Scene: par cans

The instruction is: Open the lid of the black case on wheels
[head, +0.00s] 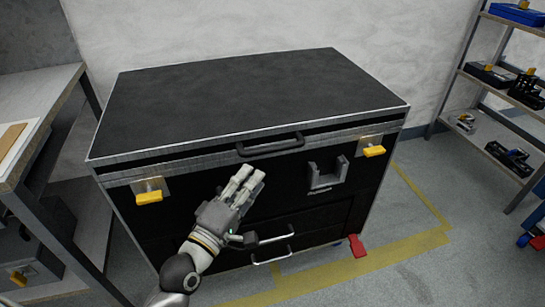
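The black case (255,90) stands against the back wall, with a flat dark lid edged in silver. The lid lies down on the body, with a dark band under its front edge. A dark handle (270,146) sits at the middle of that edge. Yellow latches are on the front at left (149,197) and right (374,151); whether they are fastened is unclear. My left gripper (250,175) is in front of the case, below the handle and apart from it, fingers pointing up. Its fingers look close together, and their opening is unclear. My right gripper is out of view.
A grey bracket (327,174) sticks out on the case front, above drawers with silver handles (272,257). A red pedal (357,246) is low at the right. A workbench (45,100) stands at left, a shelf (505,76) at right. The floor (430,270) front right is clear.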

